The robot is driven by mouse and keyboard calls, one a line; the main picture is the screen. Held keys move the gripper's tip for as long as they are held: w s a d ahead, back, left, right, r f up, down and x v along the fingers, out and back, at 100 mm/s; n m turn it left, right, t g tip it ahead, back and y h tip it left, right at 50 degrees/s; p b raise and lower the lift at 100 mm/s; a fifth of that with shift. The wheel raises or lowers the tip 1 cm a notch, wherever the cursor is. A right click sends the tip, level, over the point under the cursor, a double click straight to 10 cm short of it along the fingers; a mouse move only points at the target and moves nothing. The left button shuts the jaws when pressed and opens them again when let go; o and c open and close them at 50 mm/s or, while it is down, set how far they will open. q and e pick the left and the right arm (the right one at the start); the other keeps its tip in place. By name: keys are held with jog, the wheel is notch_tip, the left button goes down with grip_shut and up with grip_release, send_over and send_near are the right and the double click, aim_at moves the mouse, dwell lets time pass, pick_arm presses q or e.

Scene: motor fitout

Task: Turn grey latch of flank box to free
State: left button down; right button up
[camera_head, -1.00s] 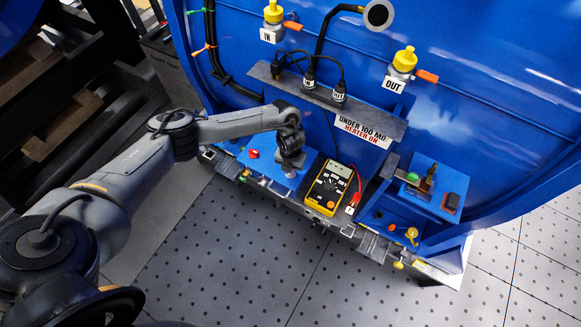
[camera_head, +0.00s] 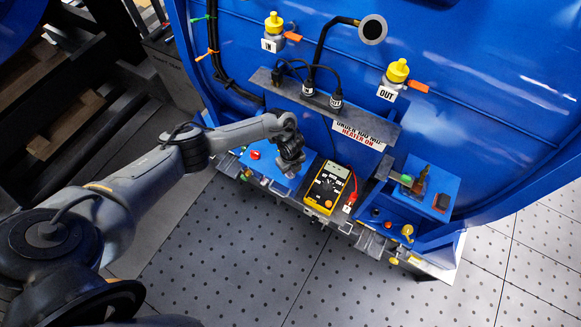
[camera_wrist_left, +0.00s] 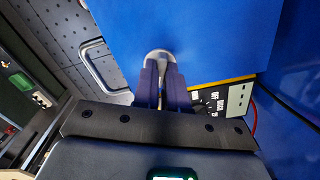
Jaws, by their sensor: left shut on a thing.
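My left gripper (camera_head: 289,170) is over the blue flank box (camera_head: 262,176) on the left, beside the yellow multimeter. In the left wrist view its dark fingers (camera_wrist_left: 161,82) point at a blue surface. They are shut on a rounded grey piece (camera_wrist_left: 158,54), which looks like the grey latch. Only its curved end shows past the fingertips; the rest is hidden between them. In the head view the wrist and fingers cover the latch, so its angle cannot be told. My right gripper is in neither view.
The yellow multimeter (camera_head: 326,188) lies close to the right of the gripper. A red knob (camera_head: 255,155) sits on the box to its left. A grey shelf with black plugs (camera_head: 336,101) overhangs behind. Another blue box (camera_head: 432,188) stands right. The perforated floor (camera_head: 240,260) in front is clear.

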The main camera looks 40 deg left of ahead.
pick_arm(q)
jog(key=n+p, duration=0.1)
jog(key=n, duration=0.2)
jog(key=shift+r, duration=0.1)
jog(key=shift+n+p, duration=0.6)
jog(key=shift+n, duration=0.3)
jog(key=c, duration=1.2)
grip_release()
notch_tip(320, 180, up, 11)
jog(key=shift+f+p, duration=0.15)
jog(key=shift+p, duration=0.6)
